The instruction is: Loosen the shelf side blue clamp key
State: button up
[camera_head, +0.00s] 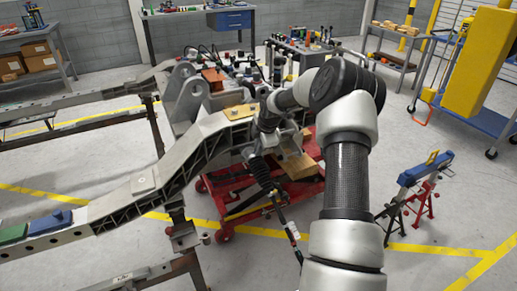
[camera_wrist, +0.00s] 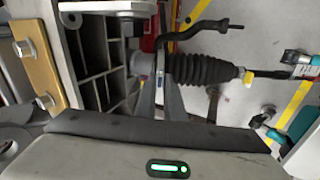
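My gripper (camera_head: 266,128) is beside the grey chassis rail, near a black ribbed boot (camera_head: 262,172). In the wrist view the hand fills the bottom, and grey finger-like parts (camera_wrist: 165,98) point up in front of the boot (camera_wrist: 200,69). I cannot tell whether they are apart or closed; nothing is clearly held. I cannot pick out the shelf side blue clamp key for certain. Small teal pieces (camera_wrist: 268,115) show at the right of the wrist view, apart from the hand. A blue block (camera_head: 52,221) sits on the rail's near left end, beside a green block (camera_head: 13,233).
The chassis rail (camera_head: 140,181) runs from the lower left toward the centre. A red cart (camera_head: 235,205) stands under it. Red and black stands (camera_head: 424,200) with a blue beam are at right. A yellow cabinet (camera_head: 482,62) is behind. Open floor lies at lower right.

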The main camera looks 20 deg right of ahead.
jog(key=shift+o, duration=1.4)
jog(key=p+v, duration=0.2)
jog(key=v, duration=1.5)
jog(key=shift+r+p, duration=0.2)
jog(key=shift+p, duration=0.2)
jog(key=shift+s, duration=0.15)
